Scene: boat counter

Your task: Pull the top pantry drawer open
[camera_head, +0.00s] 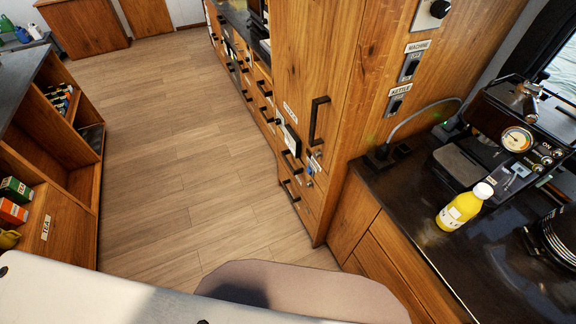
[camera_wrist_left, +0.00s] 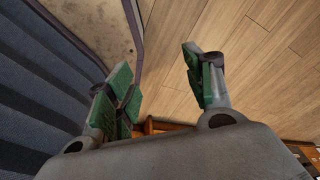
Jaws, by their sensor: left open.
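The tall wooden pantry cabinet (camera_head: 355,70) stands right of centre in the head view. Its door has a long dark vertical handle (camera_head: 318,120). Below the door are two drawers, each with a dark bar handle. The upper drawer's handle (camera_head: 291,165) and the lower one's (camera_head: 290,190) show at an angle. Both drawer fronts look flush with the cabinet. My left gripper (camera_wrist_left: 160,78) shows only in the left wrist view, open and empty, its green-padded fingers apart above the floor. No drawer handle is between them. My right gripper is in neither view.
The wooden floor (camera_head: 180,150) is clear in front of the pantry. An open shelf unit (camera_head: 75,150) stands at the left. At the right, a dark counter (camera_head: 400,190) holds a yellow bottle (camera_head: 465,207) and a coffee machine (camera_head: 505,135). Blue ribbed upholstery (camera_wrist_left: 40,90) shows in the wrist view.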

